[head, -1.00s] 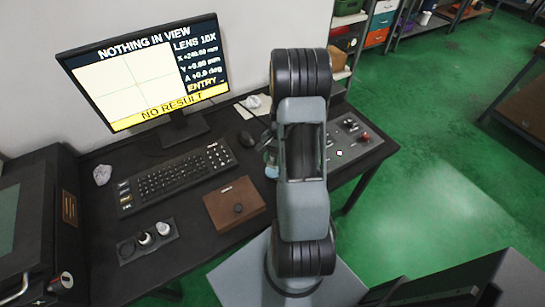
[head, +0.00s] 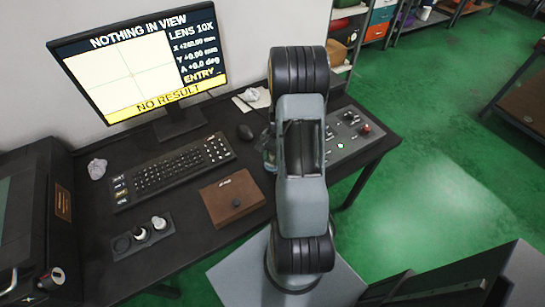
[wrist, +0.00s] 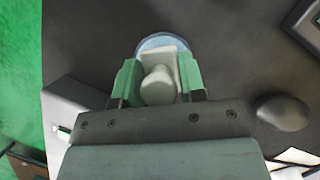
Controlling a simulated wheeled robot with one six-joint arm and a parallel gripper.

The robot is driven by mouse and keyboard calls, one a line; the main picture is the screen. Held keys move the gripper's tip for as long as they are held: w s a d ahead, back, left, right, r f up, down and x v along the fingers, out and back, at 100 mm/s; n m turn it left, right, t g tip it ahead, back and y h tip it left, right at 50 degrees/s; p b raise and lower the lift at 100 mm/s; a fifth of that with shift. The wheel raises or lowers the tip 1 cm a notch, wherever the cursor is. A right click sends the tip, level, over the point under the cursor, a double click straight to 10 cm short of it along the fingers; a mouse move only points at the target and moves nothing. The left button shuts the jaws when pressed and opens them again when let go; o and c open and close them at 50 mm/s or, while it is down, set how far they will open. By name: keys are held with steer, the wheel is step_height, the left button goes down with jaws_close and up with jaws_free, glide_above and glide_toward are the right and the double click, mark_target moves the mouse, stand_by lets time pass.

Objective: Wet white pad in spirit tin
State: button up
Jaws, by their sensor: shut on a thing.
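My gripper (wrist: 158,84) is shut on a white pad (wrist: 158,88) with a rounded knob, held between its two green fingers in the wrist view. A round tin with a pale blue rim (wrist: 158,38) lies just beyond and partly beneath the pad; the pad and fingers hide most of it. I cannot tell whether the pad touches the tin. In the head view only a bluish sliver of the tin (head: 269,160) shows at my arm's left side, and my arm hides the gripper and pad.
A brown box (head: 222,205), a keyboard (head: 172,172) and a small tray with knobbed pieces (head: 121,246) lie left of my arm. A mouse (head: 245,132) and a control panel (head: 348,133) are near it. A monitor (head: 140,70) stands behind. Green floor (head: 440,190) is free at right.

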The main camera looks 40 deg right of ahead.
steer(key=shift+f+b, duration=0.4)
steer(key=shift+f, duration=0.2)
stand_by(1.5)
steer(key=shift+r+p, duration=2.8)
steer(key=shift+r, duration=0.8)
steer(key=shift+f, duration=0.1)
